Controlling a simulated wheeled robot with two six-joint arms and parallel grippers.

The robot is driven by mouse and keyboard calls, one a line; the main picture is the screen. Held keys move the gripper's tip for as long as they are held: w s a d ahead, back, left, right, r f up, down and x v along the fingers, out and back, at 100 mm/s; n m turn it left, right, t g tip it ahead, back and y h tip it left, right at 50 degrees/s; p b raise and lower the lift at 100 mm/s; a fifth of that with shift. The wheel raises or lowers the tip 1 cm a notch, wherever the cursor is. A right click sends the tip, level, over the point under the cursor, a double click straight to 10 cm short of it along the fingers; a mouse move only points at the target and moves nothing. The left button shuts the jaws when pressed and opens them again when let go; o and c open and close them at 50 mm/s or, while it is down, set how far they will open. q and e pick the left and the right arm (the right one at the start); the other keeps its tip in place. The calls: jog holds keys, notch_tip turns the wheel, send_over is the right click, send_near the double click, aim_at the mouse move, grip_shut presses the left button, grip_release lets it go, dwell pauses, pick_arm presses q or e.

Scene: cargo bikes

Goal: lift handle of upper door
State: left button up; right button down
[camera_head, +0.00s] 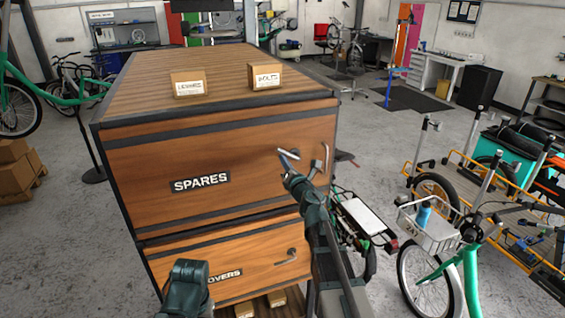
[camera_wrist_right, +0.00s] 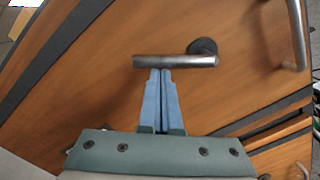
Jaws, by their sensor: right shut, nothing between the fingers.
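The upper door (camera_head: 225,160) is a wooden front panel labelled SPARES on a cabinet, and it looks closed. Its lever handle (camera_head: 290,153) is a grey metal bar near the door's right side. It also shows in the right wrist view (camera_wrist_right: 175,61), with its round pivot at the right end. My right gripper (camera_head: 284,165) is shut and empty. In the right wrist view its blue fingertips (camera_wrist_right: 160,72) are just below the lever bar; I cannot tell whether they touch it. Part of my left arm shows at the bottom, but its gripper is not visible.
A fixed vertical pull handle (camera_head: 323,162) is right of the lever. A lower door (camera_head: 255,262) has its own lever handle (camera_head: 290,256). Two small boxes (camera_head: 188,84) (camera_head: 265,77) stand on the cabinet top. A green cargo bike (camera_head: 470,275) stands to the right.

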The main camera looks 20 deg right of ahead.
jog(key=r+m, duration=0.1)
jog(key=d+r+m+p, duration=0.1)
jog(key=m, duration=0.1)
jog(key=shift+p, duration=0.3)
jog(key=shift+d+r+m+p, duration=0.8)
jog(key=shift+d+m+p, duration=0.2)
jog(key=shift+m, duration=0.2)
jog(key=shift+d, duration=0.15)
jog(key=a, duration=0.1)
jog(key=s+a, duration=0.2)
jog(key=a, duration=0.1)
jog(key=shift+f+b, duration=0.35)
jog(key=shift+b, duration=0.05)
jog(key=s, duration=0.8)
jog(key=shift+s, duration=0.4)
